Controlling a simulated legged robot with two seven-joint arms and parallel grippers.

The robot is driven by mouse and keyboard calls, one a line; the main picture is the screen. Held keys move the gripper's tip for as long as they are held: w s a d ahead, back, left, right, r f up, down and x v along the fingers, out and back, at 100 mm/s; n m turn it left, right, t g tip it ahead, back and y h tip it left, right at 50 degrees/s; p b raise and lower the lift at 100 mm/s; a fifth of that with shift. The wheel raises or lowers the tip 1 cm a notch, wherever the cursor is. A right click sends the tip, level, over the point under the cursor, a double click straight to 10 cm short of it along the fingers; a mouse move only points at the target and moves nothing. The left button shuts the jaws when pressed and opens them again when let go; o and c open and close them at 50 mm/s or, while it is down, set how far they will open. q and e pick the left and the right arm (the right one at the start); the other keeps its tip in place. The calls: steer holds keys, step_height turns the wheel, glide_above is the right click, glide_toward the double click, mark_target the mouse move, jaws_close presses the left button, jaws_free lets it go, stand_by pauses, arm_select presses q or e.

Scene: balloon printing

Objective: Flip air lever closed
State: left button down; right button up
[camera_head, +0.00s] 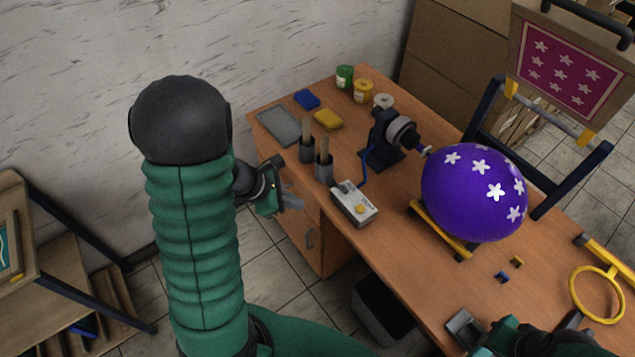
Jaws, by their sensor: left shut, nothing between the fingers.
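A purple balloon (475,192) with white stars is inflated at the nozzle and sits over a yellow cradle (440,230). My left gripper (292,201) is shut and empty, left of the box and apart from it. My right arm is at the bottom right; its fingers are unclear.
Two dark cups (323,168) with wooden handles stand close behind the box. A grey tray (278,126), sponges and paint jars (362,91) lie at the back. A framed star screen (566,68) rises behind the balloon. A yellow ring (597,295) lies at the right.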

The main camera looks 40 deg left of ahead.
arm_select(q)
steer(key=a+n+t+y, duration=0.1)
steer(key=a+n+t, duration=0.1)
steer(key=a+n, duration=0.25)
steer(key=m+p, duration=0.1)
steer(key=p, duration=0.2)
glide_toward(337, 186)
step_height(337, 186, down, 5)
steer(key=a, duration=0.1)
steer(key=shift+w+d+r, duration=0.1)
steer(key=shift+w+r, duration=0.1)
steer(key=shift+w, duration=0.2)
